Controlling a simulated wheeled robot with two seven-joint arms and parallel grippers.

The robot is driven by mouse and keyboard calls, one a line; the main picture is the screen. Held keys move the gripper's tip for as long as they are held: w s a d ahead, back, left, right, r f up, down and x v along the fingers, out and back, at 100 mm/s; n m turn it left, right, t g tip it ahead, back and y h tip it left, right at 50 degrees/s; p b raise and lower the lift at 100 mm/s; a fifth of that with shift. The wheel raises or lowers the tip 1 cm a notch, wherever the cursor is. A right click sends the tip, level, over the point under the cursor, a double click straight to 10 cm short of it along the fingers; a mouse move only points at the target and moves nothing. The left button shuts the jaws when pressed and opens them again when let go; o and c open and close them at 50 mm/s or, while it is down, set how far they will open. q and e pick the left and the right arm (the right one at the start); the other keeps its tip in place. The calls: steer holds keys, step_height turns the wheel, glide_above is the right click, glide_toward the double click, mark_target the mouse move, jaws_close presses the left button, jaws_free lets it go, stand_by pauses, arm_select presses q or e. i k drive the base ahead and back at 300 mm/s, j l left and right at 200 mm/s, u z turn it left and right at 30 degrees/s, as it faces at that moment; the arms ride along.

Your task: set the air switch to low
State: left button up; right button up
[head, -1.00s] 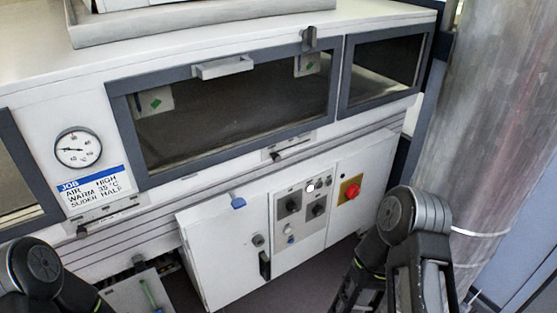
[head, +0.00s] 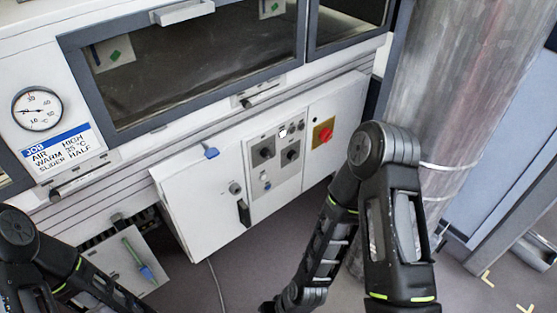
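The control panel (head: 277,178) is on the front of the white machine, right of the middle. It carries two black rotary knobs, a left one (head: 264,153) and a right one (head: 291,156). Their labels are too small to read, so I cannot tell which is the air switch or where it points. A job card (head: 62,150) on the left reads AIR HIGH, WARM 35 °C, SLIDER HALF. My arms show at the lower left and lower right, apart from the panel. Neither gripper's fingers are in view.
A lit white button (head: 283,132) sits above the knobs. A red knob on a yellow plate (head: 324,134) is right of them. A white cabinet door (head: 203,205) with a black handle is left of the panel. A round gauge (head: 37,109) is above the card. A metal duct (head: 455,75) stands at right.

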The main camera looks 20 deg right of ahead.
mark_target(266, 153)
steer(key=l+z, duration=0.1)
steer(key=l, duration=0.4)
steer(key=l+z, duration=0.1)
steer(key=l, duration=0.45)
steer(key=i+l+z, duration=0.1)
steer(key=l, duration=0.4)
steer(key=i+l+z, duration=0.1)
steer(key=l, duration=0.4)
steer(key=i+l+z, duration=0.1)
steer(key=l, duration=0.4)
